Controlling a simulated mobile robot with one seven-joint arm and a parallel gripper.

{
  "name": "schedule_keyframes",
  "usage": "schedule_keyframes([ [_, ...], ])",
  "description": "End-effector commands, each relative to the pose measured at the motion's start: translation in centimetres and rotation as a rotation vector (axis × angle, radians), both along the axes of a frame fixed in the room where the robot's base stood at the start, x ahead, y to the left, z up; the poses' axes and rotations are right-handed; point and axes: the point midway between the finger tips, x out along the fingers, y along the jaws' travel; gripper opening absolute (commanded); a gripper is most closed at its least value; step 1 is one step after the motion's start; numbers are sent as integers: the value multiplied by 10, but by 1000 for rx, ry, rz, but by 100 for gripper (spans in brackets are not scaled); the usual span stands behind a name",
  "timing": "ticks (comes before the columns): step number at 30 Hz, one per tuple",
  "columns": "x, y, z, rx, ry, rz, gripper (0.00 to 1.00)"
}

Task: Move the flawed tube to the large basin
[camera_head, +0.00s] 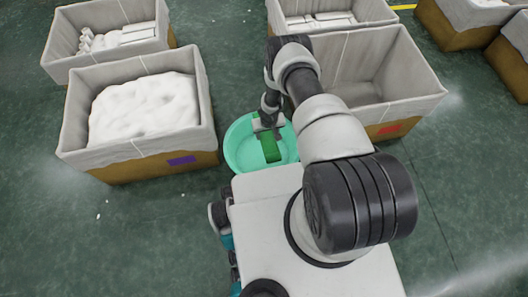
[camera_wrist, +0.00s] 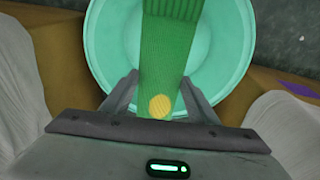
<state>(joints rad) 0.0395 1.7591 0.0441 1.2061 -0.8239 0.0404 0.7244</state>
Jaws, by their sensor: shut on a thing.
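The flawed tube is a green ribbed knitted piece (camera_head: 270,148) with a round yellow spot near my jaws; it also shows in the wrist view (camera_wrist: 168,60). My gripper (camera_head: 267,130) is shut on it, with one finger on each side in the wrist view (camera_wrist: 160,90). The large basin is round and teal (camera_head: 236,150), and its rim and inner wall surround the tube in the wrist view (camera_wrist: 238,60). The tube is over the basin's opening. I cannot tell whether its far end touches the basin's bottom.
A cloth-lined crate of white pieces (camera_head: 202,95) stands left of the basin, with a purple label. An apparently empty lined crate (camera_head: 425,98) with a red label stands to the right. More crates stand behind. The green floor at the left front is mostly clear.

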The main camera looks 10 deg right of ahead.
Motion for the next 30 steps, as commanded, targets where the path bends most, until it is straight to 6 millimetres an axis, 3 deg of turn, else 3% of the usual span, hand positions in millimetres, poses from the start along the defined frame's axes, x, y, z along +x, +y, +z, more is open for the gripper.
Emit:
schedule_keyframes([
  [1,0,0,-12,0,0,-1,33],
  [6,1,1,-28,1,-1,0,33],
  [16,1,0,-30,1,-1,0,33],
  [17,1,0,-30,1,-1,0,57],
  [20,1,0,-30,1,-1,0,74],
  [30,1,0,-26,0,-1,1,76],
])
